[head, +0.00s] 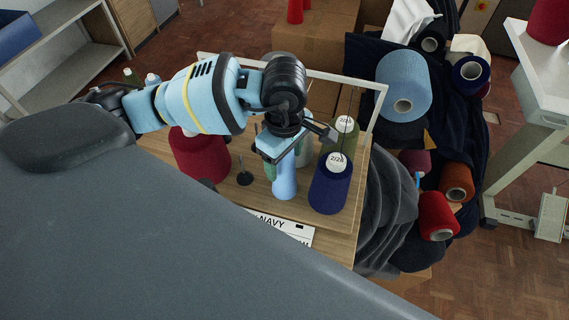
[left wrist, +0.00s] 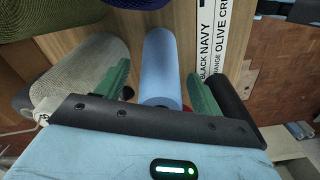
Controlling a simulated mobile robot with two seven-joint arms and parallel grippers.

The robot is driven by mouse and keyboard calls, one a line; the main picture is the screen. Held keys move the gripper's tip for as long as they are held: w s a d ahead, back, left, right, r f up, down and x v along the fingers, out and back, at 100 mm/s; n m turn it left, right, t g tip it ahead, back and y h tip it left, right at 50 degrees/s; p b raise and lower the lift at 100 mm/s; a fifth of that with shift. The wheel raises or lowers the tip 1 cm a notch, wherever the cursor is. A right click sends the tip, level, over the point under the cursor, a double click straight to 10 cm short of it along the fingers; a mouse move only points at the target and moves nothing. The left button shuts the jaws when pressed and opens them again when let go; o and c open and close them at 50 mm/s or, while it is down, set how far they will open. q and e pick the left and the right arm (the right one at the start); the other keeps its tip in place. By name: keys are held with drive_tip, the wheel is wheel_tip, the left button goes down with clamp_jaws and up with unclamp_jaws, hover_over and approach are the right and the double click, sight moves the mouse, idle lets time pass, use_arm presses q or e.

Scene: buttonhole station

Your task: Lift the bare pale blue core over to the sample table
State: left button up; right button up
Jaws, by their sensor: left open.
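The bare pale blue core (head: 284,183) stands upright on the wooden thread rack (head: 338,222), just left of a navy cone. My left gripper (head: 284,158) is above it, pointing down, and partly hides its top. In the left wrist view the core (left wrist: 162,65) lies between the two green fingers of my open left gripper (left wrist: 160,92). A gap shows on each side of the core, so it is not gripped. A white table (head: 535,75) stands at the right edge of the head view; whether it is the sample table I cannot tell. My right gripper is not in view.
A navy cone (head: 330,184) and an olive cone (head: 346,135) stand close right of the core. A dark red cone (head: 200,155) and an empty peg (head: 244,172) are left. Several cones and dark cloth lie in a heap right of the rack. Floor shows before the white table.

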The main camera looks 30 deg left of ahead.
use_arm(q)
drive_tip(key=c, duration=1.3)
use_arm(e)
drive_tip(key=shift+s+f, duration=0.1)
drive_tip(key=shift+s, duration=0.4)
use_arm(q)
wheel_tip(320, 180, up, 10)
drive_tip(key=shift+r, duration=0.1)
drive_tip(key=shift+r+p, duration=0.45)
drive_tip(key=shift+r, duration=0.5)
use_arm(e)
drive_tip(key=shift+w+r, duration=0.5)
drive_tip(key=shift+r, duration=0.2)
use_arm(q)
drive_tip(key=shift+s+f, duration=0.1)
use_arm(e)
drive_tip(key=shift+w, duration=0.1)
